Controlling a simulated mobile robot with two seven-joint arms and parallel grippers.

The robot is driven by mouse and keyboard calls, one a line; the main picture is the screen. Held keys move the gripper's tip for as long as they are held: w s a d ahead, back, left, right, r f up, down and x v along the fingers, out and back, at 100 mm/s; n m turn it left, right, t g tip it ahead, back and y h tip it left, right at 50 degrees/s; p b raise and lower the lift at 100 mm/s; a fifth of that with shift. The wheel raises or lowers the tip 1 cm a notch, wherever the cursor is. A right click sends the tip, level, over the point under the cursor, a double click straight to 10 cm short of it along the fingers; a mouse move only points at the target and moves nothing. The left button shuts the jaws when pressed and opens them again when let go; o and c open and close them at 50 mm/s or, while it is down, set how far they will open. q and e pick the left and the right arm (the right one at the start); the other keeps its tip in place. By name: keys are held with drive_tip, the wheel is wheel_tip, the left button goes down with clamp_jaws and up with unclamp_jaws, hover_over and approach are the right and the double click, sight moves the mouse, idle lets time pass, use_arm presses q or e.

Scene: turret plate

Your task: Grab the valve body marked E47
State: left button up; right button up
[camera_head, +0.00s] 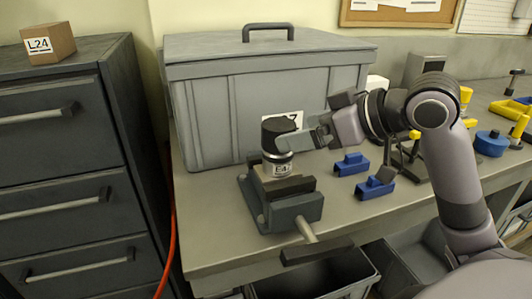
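The valve body (277,161) is a short dark cylinder with a silvery lower part and a white label that seems to read E47. It stands upright in the grey vise (286,207) near the bench's left front corner. My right gripper (287,141) reaches in from the right at the valve body's upper part. One light grey finger crosses in front of it; the other finger is hidden, so I cannot tell whether they press on it. My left gripper is not in view.
A large lidded grey bin (212,115) stands behind the vise, its label partly covered. Blue blocks (352,164) lie to the right. The vise handle (316,251) overhangs the front edge. A dark drawer cabinet (60,160) stands left, with a box marked L24 (50,43) on top.

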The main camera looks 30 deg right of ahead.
sight(278, 156)
drive_tip(key=shift+x, duration=3.3)
drive_tip(key=shift+a+r, duration=0.1)
clamp_jaws()
